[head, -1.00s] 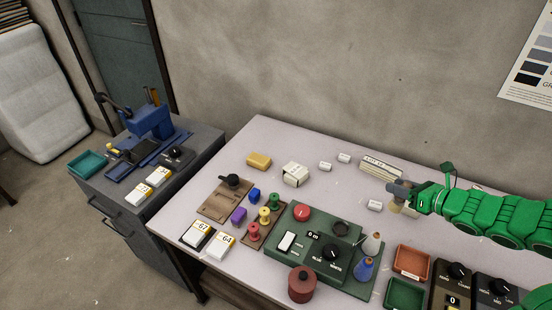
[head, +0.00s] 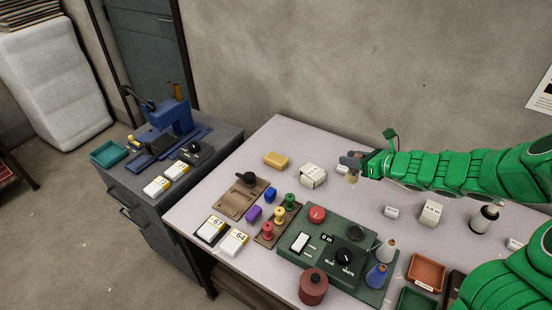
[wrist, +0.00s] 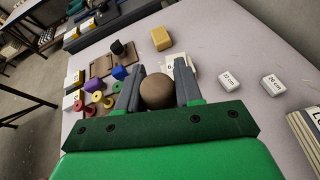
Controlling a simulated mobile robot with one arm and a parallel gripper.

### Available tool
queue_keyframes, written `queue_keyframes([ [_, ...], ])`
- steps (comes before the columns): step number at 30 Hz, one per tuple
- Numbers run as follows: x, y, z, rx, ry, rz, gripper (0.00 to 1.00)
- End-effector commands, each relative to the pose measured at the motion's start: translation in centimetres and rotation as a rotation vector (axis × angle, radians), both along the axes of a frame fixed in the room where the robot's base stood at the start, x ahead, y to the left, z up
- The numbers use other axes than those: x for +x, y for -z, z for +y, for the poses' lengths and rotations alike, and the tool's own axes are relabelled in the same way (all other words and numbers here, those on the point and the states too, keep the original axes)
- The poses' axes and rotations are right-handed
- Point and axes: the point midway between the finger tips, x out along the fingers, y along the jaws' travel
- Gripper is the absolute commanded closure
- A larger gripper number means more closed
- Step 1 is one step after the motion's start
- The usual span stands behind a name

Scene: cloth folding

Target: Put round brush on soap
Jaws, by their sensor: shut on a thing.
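The soap is a yellow block (head: 276,159) lying near the back edge of the table. It also shows near the top of the wrist view (wrist: 160,39). My gripper (head: 353,163) is above the table to the right of the soap, with a white labelled box between them in the picture. In the wrist view my gripper (wrist: 160,76) is shut on the round brush, whose brown rounded top (wrist: 157,91) sits between the grey fingers. A pale lower part of the brush (head: 352,178) shows under the gripper in the head view. The brush and the soap are apart.
A white box (head: 313,174) stands right of the soap. A brown board with a black knob (head: 240,197), blue and purple blocks, and coloured spools are in front of the soap. A green control panel (head: 337,245) fills the front middle. Small labelled blocks (head: 391,211) lie to the right.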

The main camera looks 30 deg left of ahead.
Motion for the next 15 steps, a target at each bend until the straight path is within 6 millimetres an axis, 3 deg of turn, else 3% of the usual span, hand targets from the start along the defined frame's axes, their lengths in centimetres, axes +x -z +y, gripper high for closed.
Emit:
queue_keyframes([
  [15, -2.8, -1.9, 13.2, -0.008, -0.157, -0.047, 1.00],
])
